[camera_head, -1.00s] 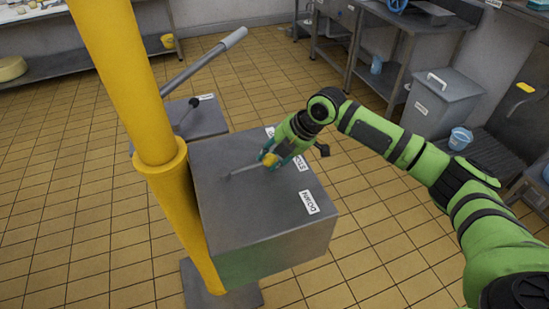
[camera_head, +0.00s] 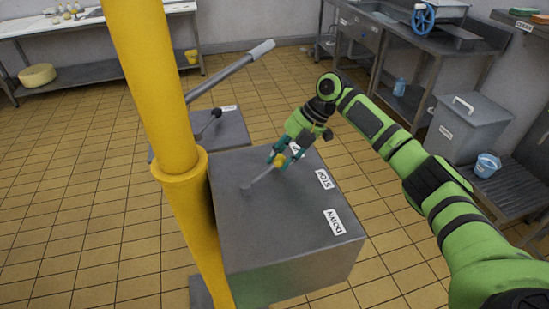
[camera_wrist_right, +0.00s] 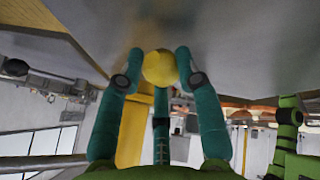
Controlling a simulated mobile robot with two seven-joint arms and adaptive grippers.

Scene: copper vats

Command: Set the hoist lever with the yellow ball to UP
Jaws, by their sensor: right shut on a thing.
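The hoist lever (camera_head: 262,178) is a thin grey rod on top of a grey metal box (camera_head: 285,225), with a yellow ball (camera_head: 280,160) at its end. It points away from the DOWN label (camera_head: 333,222) and past the STOP label (camera_head: 324,179), toward the box's far edge. A white label beside the gripper is mostly hidden and unreadable. My left gripper is not in view.
A yellow post (camera_head: 160,110) stands close at the box's left. Behind are a lower grey box (camera_head: 225,130) with a dark-knobbed lever and a long grey bar (camera_head: 228,72). A grey bin (camera_head: 468,130) and steel benches stand at the right. Tiled floor is clear at left.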

